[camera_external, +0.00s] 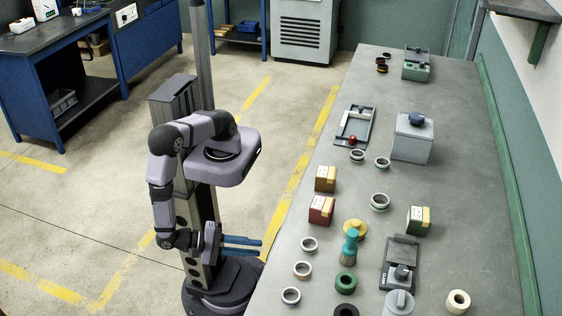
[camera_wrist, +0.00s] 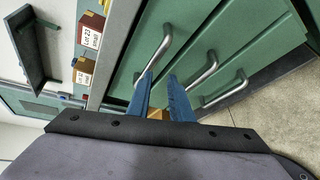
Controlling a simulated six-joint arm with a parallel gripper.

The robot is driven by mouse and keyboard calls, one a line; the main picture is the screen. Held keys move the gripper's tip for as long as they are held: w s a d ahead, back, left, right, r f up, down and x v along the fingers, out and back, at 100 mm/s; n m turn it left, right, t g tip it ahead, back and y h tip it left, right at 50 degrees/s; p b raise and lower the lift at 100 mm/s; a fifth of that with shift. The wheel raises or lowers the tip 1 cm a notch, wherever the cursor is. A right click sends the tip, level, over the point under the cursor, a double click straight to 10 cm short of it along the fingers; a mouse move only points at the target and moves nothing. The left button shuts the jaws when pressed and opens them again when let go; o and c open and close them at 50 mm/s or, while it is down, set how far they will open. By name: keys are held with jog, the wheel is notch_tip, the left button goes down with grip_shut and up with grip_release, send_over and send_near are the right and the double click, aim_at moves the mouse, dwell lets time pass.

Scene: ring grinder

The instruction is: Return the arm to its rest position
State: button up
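My arm is folded beside its column, to the left of the bench in the external view. My gripper (camera_external: 260,247) has blue fingers pointing right, close to the bench's left edge. In the wrist view my gripper (camera_wrist: 160,75) shows its two fingers apart, with green cabinet fronts beyond them. I see nothing held between the tips. A small tan patch shows between the finger bases; I cannot tell what it is.
The grey bench (camera_external: 455,130) carries several rings, a red box (camera_external: 321,210), a brown box (camera_external: 325,179), a green box (camera_external: 418,220), a brush (camera_external: 350,246) and a grey block (camera_external: 412,140). In the wrist view, metal handles (camera_wrist: 153,52) stick out from the cabinet. Floor left of my arm is clear.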

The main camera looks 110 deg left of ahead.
jog(key=s+a+f+n+g+y, duration=0.4)
jog(key=s+a+n+g, duration=0.85)
jog(key=n, duration=1.15)
jog(key=w+a+r+n+g+h+p, duration=0.2)
jog(key=w+r+n+g+h+p, duration=0.2)
jog(key=r+n+h, duration=0.6)
jog(key=w+a+r+n+t+p, duration=0.2)
jog(key=w+a+r+n+p, duration=0.1)
jog(key=w+a+r+n, duration=0.6)
jog(key=w+a+n, duration=0.1)
jog(key=a+n, duration=0.1)
jog(key=a, duration=0.1)
jog(key=shift+w+r+n+t, duration=0.15)
jog(key=shift+w+n+t, duration=0.15)
jog(key=shift+t, duration=0.05)
